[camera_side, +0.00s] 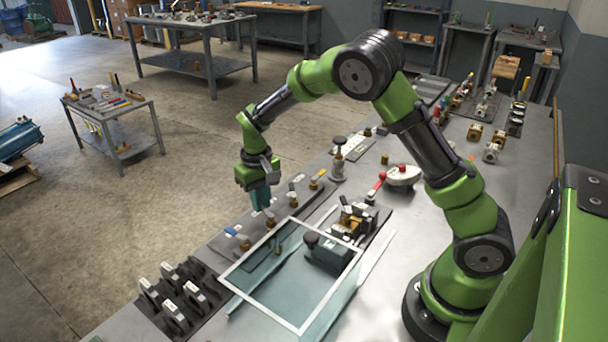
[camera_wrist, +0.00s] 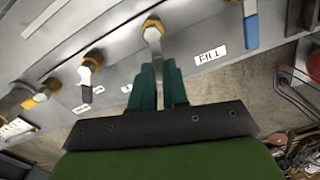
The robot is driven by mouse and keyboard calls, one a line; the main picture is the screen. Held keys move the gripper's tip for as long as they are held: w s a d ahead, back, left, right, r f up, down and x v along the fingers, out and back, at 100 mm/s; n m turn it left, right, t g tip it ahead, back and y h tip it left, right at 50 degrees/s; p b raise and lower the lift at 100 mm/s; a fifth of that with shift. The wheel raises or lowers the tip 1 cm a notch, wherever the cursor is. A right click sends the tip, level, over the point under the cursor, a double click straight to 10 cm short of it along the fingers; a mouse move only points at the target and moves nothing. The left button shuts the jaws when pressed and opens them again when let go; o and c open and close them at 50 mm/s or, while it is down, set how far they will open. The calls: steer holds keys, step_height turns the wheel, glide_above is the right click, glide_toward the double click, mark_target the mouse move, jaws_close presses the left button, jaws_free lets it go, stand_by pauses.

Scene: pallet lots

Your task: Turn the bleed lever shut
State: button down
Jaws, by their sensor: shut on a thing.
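A row of small valve levers with brass nuts runs along the bench's near edge. My gripper (camera_side: 261,203) points down over this row, and its teal fingers (camera_wrist: 158,82) show in the wrist view. They are shut on a metal lever (camera_wrist: 152,36) that runs from a brass nut down between them. A label reading FILL (camera_wrist: 209,53) lies to the right of this lever. Smaller labels on the left are too small to read, so I cannot tell by name which lever is the bleed lever.
A blue-handled lever (camera_wrist: 251,30) stands right of my fingers, and a dark-handled lever (camera_wrist: 87,76) stands left. In the side view, a white-framed clear guard (camera_side: 232,277) stands close by. A red-handled valve (camera_side: 401,174) stands farther back.

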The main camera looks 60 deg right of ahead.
steer(key=m, duration=0.2)
steer(key=d+m, duration=0.1)
steer(key=shift+s+d+m, duration=0.1)
steer(key=shift+s+m, duration=0.2)
steer(key=shift+m, duration=0.1)
steer(key=m, duration=0.1)
steer(key=s+d+m, duration=0.1)
steer(key=m, duration=0.1)
steer(key=shift+m, duration=0.3)
steer(key=m, duration=0.2)
steer(key=s+m, duration=0.1)
steer(key=shift+d+m, duration=0.25)
steer(key=shift+m, duration=0.05)
steer(key=shift+s+d+m, duration=0.1)
steer(key=shift+s+m, duration=0.25)
steer(key=shift+m, duration=0.6)
steer(key=shift+s+m, duration=0.3)
steer(key=shift+m, duration=0.65)
steer(key=c, duration=1.1)
jaws_free()
step_height(320, 180, up, 17)
